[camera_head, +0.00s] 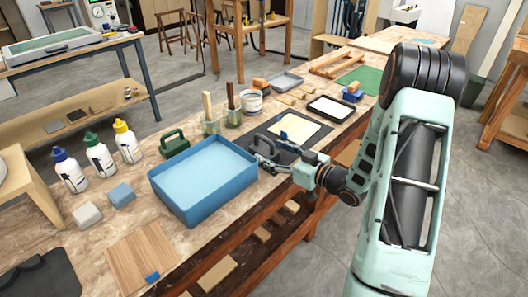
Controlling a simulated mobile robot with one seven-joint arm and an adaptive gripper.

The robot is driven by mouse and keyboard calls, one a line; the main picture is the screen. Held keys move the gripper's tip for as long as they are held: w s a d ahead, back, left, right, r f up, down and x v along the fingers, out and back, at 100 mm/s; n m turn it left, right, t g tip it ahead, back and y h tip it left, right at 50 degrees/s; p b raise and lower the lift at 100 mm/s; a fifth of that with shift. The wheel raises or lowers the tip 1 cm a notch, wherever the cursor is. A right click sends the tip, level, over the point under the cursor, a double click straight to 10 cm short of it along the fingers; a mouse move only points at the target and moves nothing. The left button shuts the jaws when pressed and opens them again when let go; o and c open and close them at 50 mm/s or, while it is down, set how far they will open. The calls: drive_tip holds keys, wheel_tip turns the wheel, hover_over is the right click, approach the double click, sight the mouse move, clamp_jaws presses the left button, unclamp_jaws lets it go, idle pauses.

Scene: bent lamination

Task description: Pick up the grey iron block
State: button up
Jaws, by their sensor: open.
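A dark grey block with a raised handle (288,155), which looks like the grey iron block, sits on the wooden workbench (200,240) just right of the blue tray. My gripper (264,153) is open at this block, its fingers reaching in from the right near the handle. The fingers partly cover the block, and I cannot tell whether they touch it. A similar green block with a handle (175,144) stands behind the tray.
The empty blue tray (205,207) lies close left of my gripper. Behind are brushes in jars (210,122), a white tub (252,101) and a dark board with a cream sheet (295,128). Several bottles (100,155), a pale grey block (88,214) and a blue block (121,194) stand left.

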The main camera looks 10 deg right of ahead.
sight(270, 151)
drive_tip(key=x, duration=0.3)
drive_tip(key=shift+w+a+f, duration=0.25)
drive_tip(key=shift+w, duration=0.05)
drive_tip(key=shift+c, duration=0.6)
clamp_jaws()
drive_tip(key=shift+r, duration=0.2)
